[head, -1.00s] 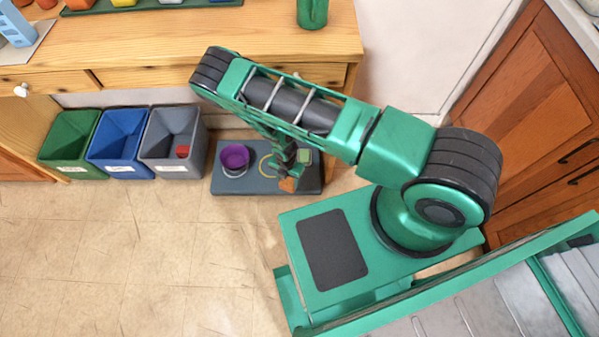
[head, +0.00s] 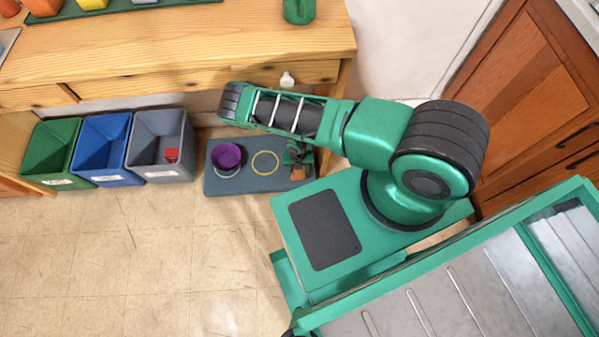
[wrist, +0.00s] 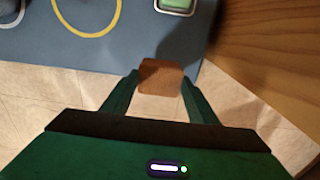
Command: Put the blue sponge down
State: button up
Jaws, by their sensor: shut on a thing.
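My gripper (head: 298,164) is low at the right end of a blue-grey mat (head: 245,187) on the floor. In the wrist view its fingertips (wrist: 159,80) are shut on an orange-brown block (wrist: 160,77), which also shows in the head view (head: 298,174). The block is at the mat's near edge; whether it touches anything below cannot be told. What I hold does not look blue, and I see no blue sponge. A pale green block in a white outline (wrist: 175,5) lies on the mat just beyond.
A yellow ring (head: 265,151) on the mat is empty. A purple bucket (head: 227,156) stands in a white ring at the mat's left. Green (head: 52,150), blue (head: 100,150) and grey bins (head: 159,172) stand further left; a red thing lies in the grey one. A wooden counter overhangs behind.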

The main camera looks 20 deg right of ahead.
aim_at(300, 171)
jog(key=shift+w+d+f, duration=0.4)
jog(key=shift+d, duration=0.2)
jog(key=shift+f, duration=2.05)
jog(key=shift+f, duration=0.1)
jog(key=o, duration=0.9)
jog(key=shift+o, duration=0.2)
jog(key=shift+w, duration=0.1)
notch_tip(300, 171, up, 7)
jog(key=shift+r, duration=0.4)
